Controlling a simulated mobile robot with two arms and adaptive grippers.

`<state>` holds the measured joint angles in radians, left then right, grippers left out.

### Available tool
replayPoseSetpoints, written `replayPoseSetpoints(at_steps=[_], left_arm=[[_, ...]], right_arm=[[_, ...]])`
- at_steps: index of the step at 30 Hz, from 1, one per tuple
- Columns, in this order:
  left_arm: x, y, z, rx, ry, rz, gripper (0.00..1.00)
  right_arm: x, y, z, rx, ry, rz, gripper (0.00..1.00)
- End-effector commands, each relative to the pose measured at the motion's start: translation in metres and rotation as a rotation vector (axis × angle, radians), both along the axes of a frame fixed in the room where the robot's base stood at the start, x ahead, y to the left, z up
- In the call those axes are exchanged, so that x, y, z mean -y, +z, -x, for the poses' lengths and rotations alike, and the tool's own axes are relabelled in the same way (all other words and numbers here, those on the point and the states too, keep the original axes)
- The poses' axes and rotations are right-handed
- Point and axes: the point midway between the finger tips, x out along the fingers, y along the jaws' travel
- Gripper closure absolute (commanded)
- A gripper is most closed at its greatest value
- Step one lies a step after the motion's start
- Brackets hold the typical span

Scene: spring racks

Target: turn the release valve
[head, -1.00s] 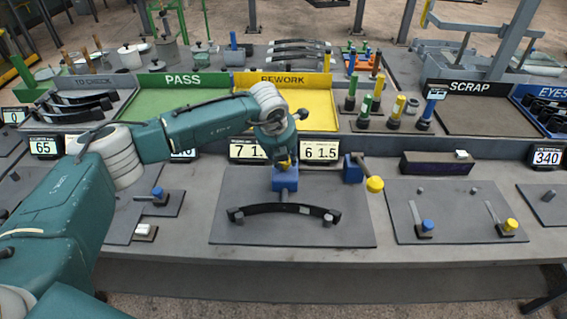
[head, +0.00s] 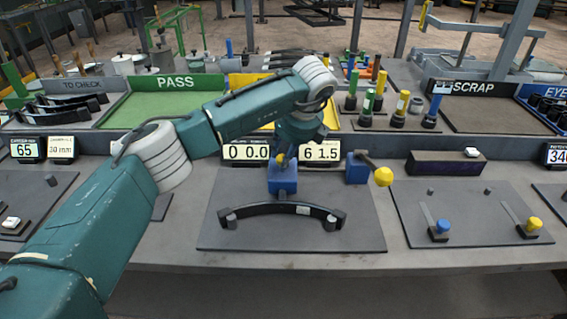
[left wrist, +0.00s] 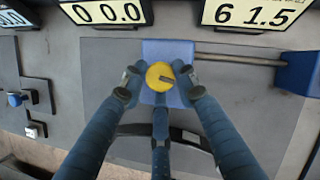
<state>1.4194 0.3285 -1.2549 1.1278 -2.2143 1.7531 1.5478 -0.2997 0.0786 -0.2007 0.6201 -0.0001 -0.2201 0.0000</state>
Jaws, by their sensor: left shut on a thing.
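The release valve is a round yellow knob (left wrist: 160,76) with a dark mark, on a blue block (left wrist: 176,48). The block also shows in the head view (head: 283,181), at the back of a dark plate. My left gripper (left wrist: 159,82) has its fingers around the knob, one on each side and one below, and is shut on it. In the head view my left gripper (head: 283,160) hangs down over the block and partly hides the knob. A display reading 0 0.0 (head: 246,152) stands just behind. My right gripper is not in view.
A curved black spring (head: 280,209) lies on the plate in front of the block. To the right are a second blue block (head: 357,168), a lever with a yellow ball (head: 383,177), and a display reading 6 1.5 (head: 321,151). Colored-handled tools stand behind.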

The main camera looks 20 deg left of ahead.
Motion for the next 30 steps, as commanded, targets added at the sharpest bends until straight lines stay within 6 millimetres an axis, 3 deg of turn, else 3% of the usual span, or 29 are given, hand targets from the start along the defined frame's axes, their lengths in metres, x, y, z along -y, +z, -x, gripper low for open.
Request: replayPoseSetpoints(at_steps=[12, 29, 30], left_arm=[[0.0, 0.005, -0.005, 0.016, 0.192, 0.0, 0.97], [-0.001, 0.006, -0.005, 0.017, 0.218, 0.001, 0.97], [-0.001, 0.006, -0.005, 0.017, 0.218, 0.001, 0.65]], right_arm=[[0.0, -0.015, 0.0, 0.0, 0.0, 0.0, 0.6], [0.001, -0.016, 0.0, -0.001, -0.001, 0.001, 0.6], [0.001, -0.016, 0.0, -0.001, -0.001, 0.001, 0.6]])
